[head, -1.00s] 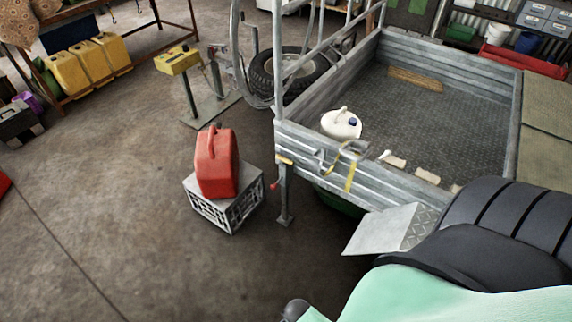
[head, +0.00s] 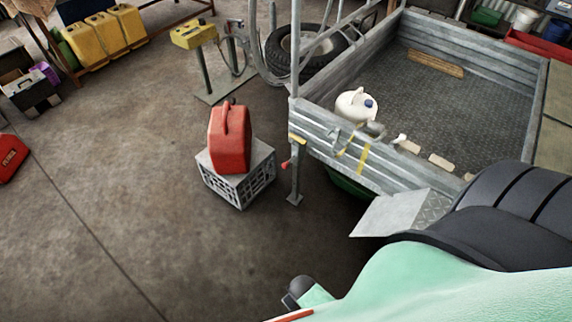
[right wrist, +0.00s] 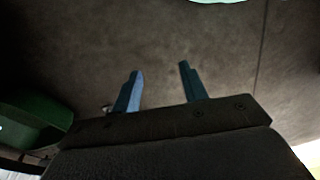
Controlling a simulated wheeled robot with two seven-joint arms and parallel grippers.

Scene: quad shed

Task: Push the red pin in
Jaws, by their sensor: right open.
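The red pin (head: 286,164) is a small red knob at the near left corner of the grey metal trailer (head: 330,150), beside the upright leg (head: 295,180). It sticks out to the left; how deep it sits I cannot tell. My right gripper (right wrist: 158,75) shows only in the right wrist view. Its two bluish fingers are apart, with only dark concrete floor beyond them. The pin does not show in that view, and the gripper is not seen at the pin. My left gripper is in neither view.
A red jerry can (head: 230,140) stands on a grey crate (head: 240,183), left of the pin. A white container (head: 352,104) sits in the trailer bed. Another red can (head: 10,157) lies at the left edge. The floor (head: 130,200) between is clear.

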